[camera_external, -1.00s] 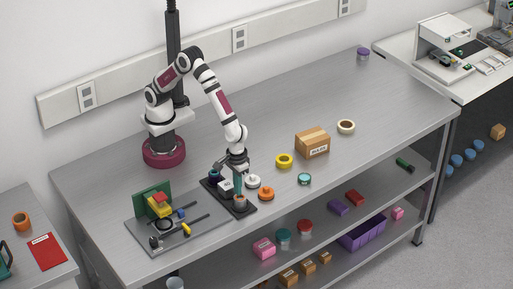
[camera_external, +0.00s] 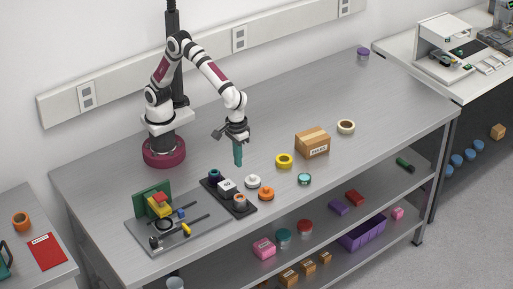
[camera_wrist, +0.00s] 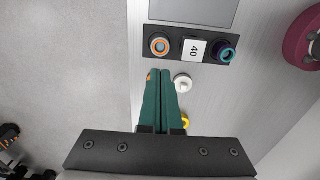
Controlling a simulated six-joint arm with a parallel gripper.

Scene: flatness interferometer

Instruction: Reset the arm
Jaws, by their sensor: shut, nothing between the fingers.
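My gripper (camera_external: 238,158) has long dark green fingers pointing down, raised above the table (camera_external: 300,110). In the wrist view the two fingers (camera_wrist: 160,75) lie side by side, shut with nothing between them. An orange-rimmed ring part (camera_wrist: 159,45) sits at one end of the holder and a dark purple and teal ring part (camera_wrist: 223,51) at the other.
A white round piece (camera_external: 252,181) and an orange one (camera_external: 266,194) lie beside the holder. A grey plate (camera_external: 205,235) with the interferometer parts is at left. A yellow ring (camera_external: 284,160), teal ring (camera_external: 304,179) and cardboard box (camera_external: 312,143) stand to the right.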

